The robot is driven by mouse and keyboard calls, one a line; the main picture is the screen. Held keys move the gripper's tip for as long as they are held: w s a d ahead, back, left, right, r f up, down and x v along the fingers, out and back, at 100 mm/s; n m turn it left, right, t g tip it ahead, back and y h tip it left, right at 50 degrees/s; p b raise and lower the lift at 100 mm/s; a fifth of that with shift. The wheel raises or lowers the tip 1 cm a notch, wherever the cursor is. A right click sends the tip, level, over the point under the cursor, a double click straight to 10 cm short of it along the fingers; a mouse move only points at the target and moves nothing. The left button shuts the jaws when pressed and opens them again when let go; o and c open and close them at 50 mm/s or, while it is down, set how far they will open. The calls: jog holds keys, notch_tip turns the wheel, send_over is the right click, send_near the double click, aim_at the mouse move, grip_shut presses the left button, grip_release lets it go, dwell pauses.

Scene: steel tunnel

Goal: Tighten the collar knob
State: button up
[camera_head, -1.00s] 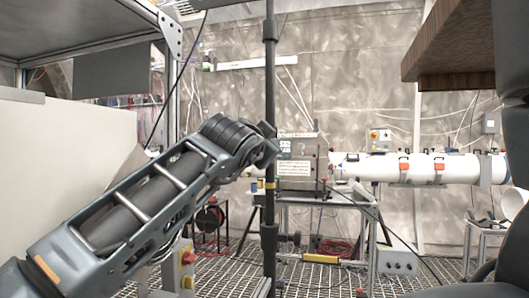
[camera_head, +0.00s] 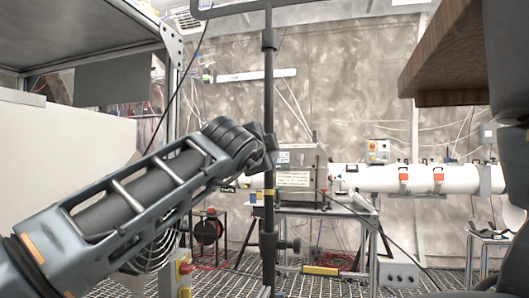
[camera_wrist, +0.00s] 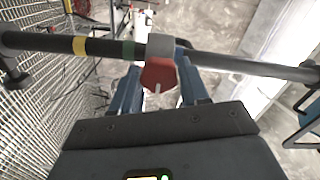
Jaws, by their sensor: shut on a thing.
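A dark upright pole (camera_head: 269,95) stands in the middle of the head view. In the wrist view the pole (camera_wrist: 240,63) crosses the top, with a yellow band and a green band. A grey collar (camera_wrist: 160,46) sits on it beside the green band. The red collar knob (camera_wrist: 159,74), with a white mark, sticks out from the collar toward my wrist. My gripper (camera_wrist: 160,80) is shut on the knob, one blue finger on each side. Its fingertips are partly hidden. In the head view my arm reaches the pole from the left, and the knob cannot be made out.
A metal case (camera_head: 298,168) on a stand and a long white pipe (camera_head: 385,179) are behind the pole. A wooden board (camera_head: 445,75) juts in at upper right. A shelf frame (camera_head: 85,40) overhangs at upper left. The floor is metal grating (camera_head: 335,284).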

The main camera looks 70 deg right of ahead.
jog(key=o, duration=1)
jog(key=shift+a, duration=0.15)
jog(key=shift+s+a, duration=0.2)
jog(key=shift+a, duration=1.7)
jog(key=shift+s+a, duration=0.15)
jog(key=shift+a, duration=1.7)
jog(key=shift+a, duration=0.1)
